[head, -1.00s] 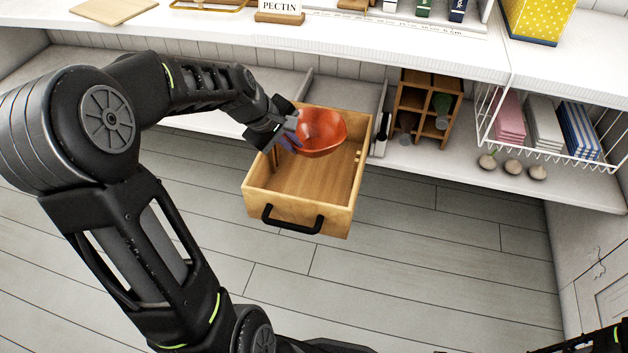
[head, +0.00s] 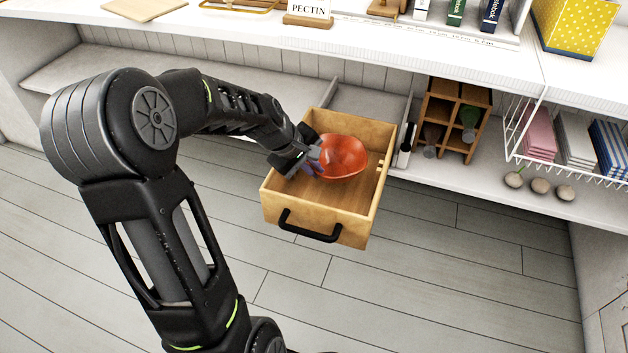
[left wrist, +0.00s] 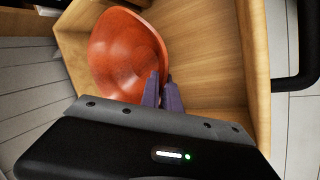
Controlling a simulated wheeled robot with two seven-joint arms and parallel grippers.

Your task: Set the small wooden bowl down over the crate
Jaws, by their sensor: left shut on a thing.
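The small wooden bowl (head: 343,156) is reddish-orange and shows in the head view over the wooden crate (head: 315,219), which looks like an open drawer with a black handle. My left gripper (head: 314,161) is shut on the bowl's left rim. In the left wrist view the two fingers (left wrist: 161,92) pinch the rim of the bowl (left wrist: 122,50), with the crate's wall (left wrist: 257,65) beside them. The bowl is within the crate's outline; I cannot tell whether it touches the bottom. My right gripper is not in view.
A wooden rack with bottles (head: 453,117) stands on the lower shelf right of the crate. A white wire basket (head: 560,160) holds folded cloths farther right, with several round stones (head: 538,186) below it. The floor (head: 420,270) in front is clear.

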